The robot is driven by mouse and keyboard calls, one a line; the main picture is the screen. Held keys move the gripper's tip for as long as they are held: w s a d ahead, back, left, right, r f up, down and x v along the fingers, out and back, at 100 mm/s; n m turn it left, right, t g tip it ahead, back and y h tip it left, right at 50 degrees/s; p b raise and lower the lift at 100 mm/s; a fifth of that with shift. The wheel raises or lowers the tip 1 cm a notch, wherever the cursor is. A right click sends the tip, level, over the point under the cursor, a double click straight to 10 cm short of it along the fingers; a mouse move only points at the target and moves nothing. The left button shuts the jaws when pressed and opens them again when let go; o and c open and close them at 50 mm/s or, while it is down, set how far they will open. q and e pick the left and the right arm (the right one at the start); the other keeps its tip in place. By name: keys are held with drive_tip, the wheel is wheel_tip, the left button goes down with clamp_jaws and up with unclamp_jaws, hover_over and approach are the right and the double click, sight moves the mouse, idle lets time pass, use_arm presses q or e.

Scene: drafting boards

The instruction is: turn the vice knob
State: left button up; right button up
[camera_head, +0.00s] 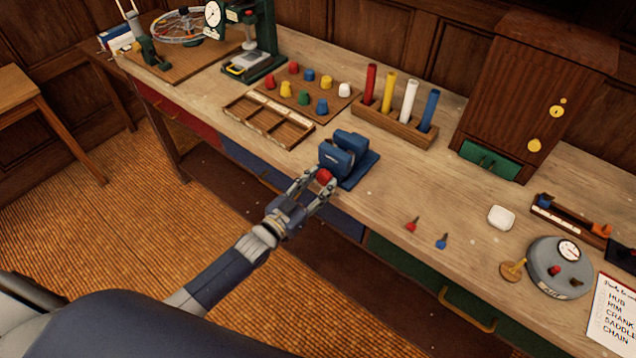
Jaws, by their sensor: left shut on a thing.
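The blue vice (345,152) stands on its blue base plate near the front edge of the workbench. Its red knob (324,176) faces the front edge. My left gripper (319,182) reaches up to the vice from the lower left, with its fingers on either side of the red knob and shut on it. The fingers hide part of the knob. My right gripper is not in view.
A divided wooden tray (262,131) and a board of coloured pegs (322,98) lie behind and left of the vice. A rack with coloured tubes (397,126) stands behind it. Small red (411,224) and blue keys (442,241) lie to the right.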

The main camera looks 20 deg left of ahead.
use_arm(q)
drive_tip(key=n, duration=0.4)
drive_tip(key=shift+n, duration=0.3)
drive_tip(key=n+b, duration=0.1)
drive_tip(key=n, duration=0.2)
drive_tip(key=shift+d+f+n, duration=0.1)
drive_tip(key=shift+n, duration=0.3)
drive_tip(key=n+b, duration=0.1)
drive_tip(key=n, duration=0.3)
drive_tip(key=n+b, duration=0.2)
drive_tip(key=n, duration=0.3)
drive_tip(key=shift+s, duration=0.1)
drive_tip(key=shift+n, duration=0.3)
drive_tip(key=o, duration=1.1)
